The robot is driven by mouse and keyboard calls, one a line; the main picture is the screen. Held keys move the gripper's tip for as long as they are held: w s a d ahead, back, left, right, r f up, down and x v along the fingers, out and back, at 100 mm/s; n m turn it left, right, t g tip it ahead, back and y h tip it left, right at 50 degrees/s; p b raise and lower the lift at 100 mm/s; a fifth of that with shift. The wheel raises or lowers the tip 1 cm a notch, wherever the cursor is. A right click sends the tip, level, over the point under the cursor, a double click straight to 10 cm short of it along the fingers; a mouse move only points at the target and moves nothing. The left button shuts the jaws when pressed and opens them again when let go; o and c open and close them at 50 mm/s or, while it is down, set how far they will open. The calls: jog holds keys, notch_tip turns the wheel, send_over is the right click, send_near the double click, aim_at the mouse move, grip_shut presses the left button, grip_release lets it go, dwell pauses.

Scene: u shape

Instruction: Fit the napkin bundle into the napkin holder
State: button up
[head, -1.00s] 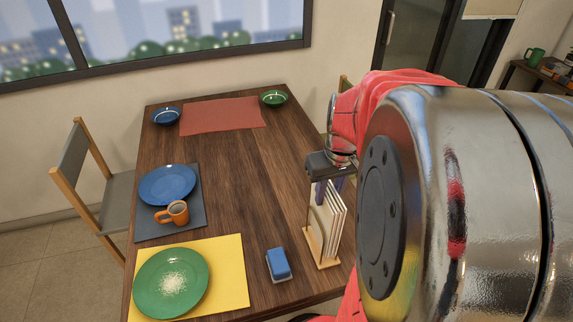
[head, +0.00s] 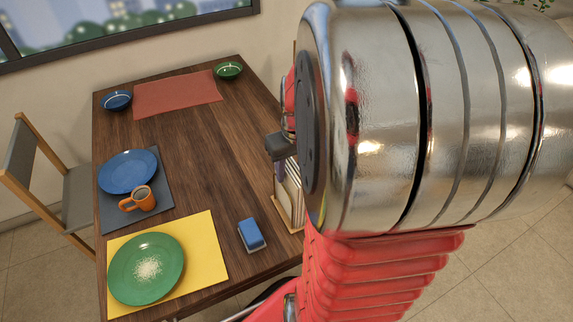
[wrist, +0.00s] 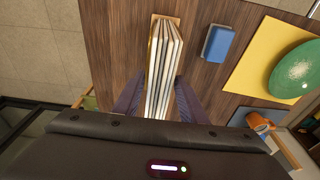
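The napkin holder, with a wooden base (head: 293,221), stands at the table's right edge, partly hidden by my arm. Several thin cream sheets (wrist: 163,75) stand upright over the base in the wrist view; which are napkin bundle and which are holder I cannot tell. My gripper (wrist: 161,82) is above the holder, its purple fingers on either side of the sheets. Both fingers lie close against the sheets, but whether they press on them is unclear. In the head view my gripper (head: 280,152) is mostly hidden by my arm.
A blue block-like item (head: 251,235) lies left of the holder. A green plate (head: 146,268) rests on a yellow mat (head: 205,235). A blue plate (head: 127,171) and an orange mug (head: 138,199) are on a grey mat. The table's middle (head: 205,140) is clear.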

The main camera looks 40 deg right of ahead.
jog(key=shift+o, duration=0.7)
jog(key=shift+r, duration=0.15)
notch_tip(320, 180, up, 12)
jog(key=s, duration=0.1)
jog(key=shift+s+a, duration=0.25)
jog(key=shift+s, duration=0.1)
jog(key=s+a+r+n+t, duration=0.1)
jog(key=s+a+n+t, duration=0.1)
jog(key=a, duration=2)
jog(key=shift+s+a+n+t+y, duration=0.15)
jog(key=shift+a+n+t+y, duration=0.15)
jog(key=shift+n+t, duration=0.5)
